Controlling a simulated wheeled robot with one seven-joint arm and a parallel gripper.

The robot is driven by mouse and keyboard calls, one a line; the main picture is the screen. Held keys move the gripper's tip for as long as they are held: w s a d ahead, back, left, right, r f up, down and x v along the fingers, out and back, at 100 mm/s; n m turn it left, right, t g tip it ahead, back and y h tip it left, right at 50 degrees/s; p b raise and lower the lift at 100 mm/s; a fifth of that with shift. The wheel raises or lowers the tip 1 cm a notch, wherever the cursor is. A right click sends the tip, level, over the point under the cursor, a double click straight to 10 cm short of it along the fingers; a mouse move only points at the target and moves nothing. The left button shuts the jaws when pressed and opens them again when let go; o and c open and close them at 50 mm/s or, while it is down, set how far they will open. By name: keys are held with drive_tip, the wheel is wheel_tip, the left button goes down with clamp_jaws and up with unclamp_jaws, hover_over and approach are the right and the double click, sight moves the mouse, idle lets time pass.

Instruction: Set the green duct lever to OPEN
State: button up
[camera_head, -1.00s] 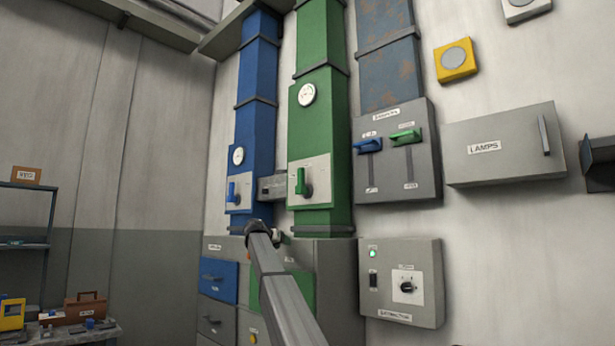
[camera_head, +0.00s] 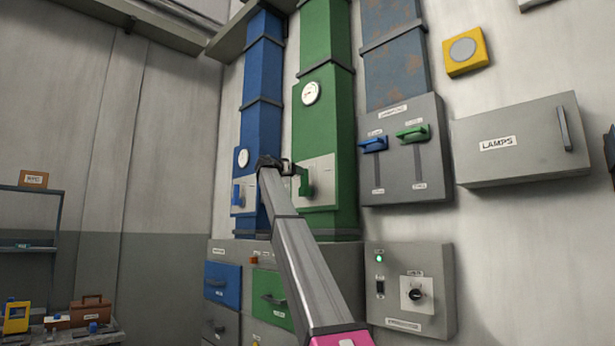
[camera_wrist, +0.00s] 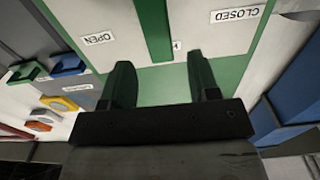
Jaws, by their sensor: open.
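The green duct lever (camera_head: 309,184) stands on a pale plate (camera_head: 325,166) on the green duct (camera_head: 323,117). In the head view my gripper (camera_head: 293,169) is at the lever's upper left, overlapping it. In the wrist view my gripper (camera_wrist: 160,62) is open, its two fingers apart. A green upright bar (camera_wrist: 154,28), apparently the lever, shows beyond and between the fingertips. It lies between the OPEN label (camera_wrist: 100,39) and the CLOSED label (camera_wrist: 236,14). I cannot tell whether a finger touches it.
The blue duct (camera_head: 262,80) with its own lever (camera_head: 237,195) is close on the left. A grey panel with blue and green handles (camera_head: 405,175) is on the right. Drawers (camera_head: 222,283) and a switch box (camera_head: 410,290) are below.

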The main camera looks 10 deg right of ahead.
sight(307, 174)
drive_tip(key=x, duration=0.8)
drive_tip(key=shift+s, duration=0.1)
clamp_jaws()
